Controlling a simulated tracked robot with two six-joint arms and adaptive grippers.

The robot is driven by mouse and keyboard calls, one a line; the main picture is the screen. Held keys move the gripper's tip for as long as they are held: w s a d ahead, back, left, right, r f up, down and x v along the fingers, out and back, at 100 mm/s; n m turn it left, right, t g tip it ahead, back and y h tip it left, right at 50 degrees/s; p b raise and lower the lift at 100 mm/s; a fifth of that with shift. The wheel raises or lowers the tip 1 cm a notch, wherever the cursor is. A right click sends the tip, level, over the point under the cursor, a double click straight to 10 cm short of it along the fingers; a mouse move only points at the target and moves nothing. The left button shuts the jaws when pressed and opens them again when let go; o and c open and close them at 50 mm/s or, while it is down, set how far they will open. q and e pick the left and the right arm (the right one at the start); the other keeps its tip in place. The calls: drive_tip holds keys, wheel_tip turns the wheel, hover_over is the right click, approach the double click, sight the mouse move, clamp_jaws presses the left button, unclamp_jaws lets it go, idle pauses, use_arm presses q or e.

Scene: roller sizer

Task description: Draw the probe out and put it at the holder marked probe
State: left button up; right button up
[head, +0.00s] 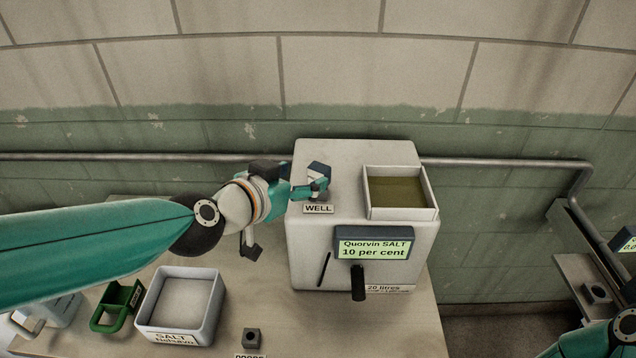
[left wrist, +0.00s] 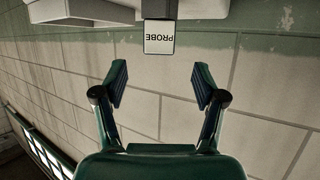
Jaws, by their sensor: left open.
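The probe (head: 319,169) shows as a dark and white block above the WELL label (head: 318,208) on the machine top; my left gripper partly covers it. In the left wrist view, its white plate (left wrist: 159,37) reads PROBE upside down. My left gripper (head: 320,187) is open beside it. In the wrist view, the fingers (left wrist: 160,80) stand wide apart with nothing between them, and the plate lies ahead of the tips. The holder marked probe (head: 252,337) is a small dark block with a hole at the bench front. Its label is cut off. My right gripper is not in view.
The white machine (head: 310,240) has an open tank (head: 400,213) on top, a display reading Quorvin SALT 10 per cent (head: 374,248) and a dark lever (head: 358,283). A white SALT bin (head: 153,320) and green scoop (head: 107,318) stand left of the holder. Bench right of it is clear.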

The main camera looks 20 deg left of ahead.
sight(317, 169)
use_arm(q)
drive_tip(key=shift+x, duration=0.95)
drive_tip(key=b+x, duration=0.1)
drive_tip(key=x, duration=0.4)
drive_tip(key=shift+w+d, duration=0.1)
drive_tip(key=shift+w, duration=0.05)
drive_tip(key=shift+r, duration=0.1)
drive_tip(key=shift+c, duration=0.7)
drive_tip(key=c, duration=1)
drive_tip(key=shift+r, duration=0.1)
drive_tip(key=shift+c, duration=0.2)
wheel_tip(317, 169, up, 8)
drive_tip(key=p, duration=0.6)
drive_tip(key=shift+r+p, duration=0.6)
drive_tip(key=shift+r, duration=0.3)
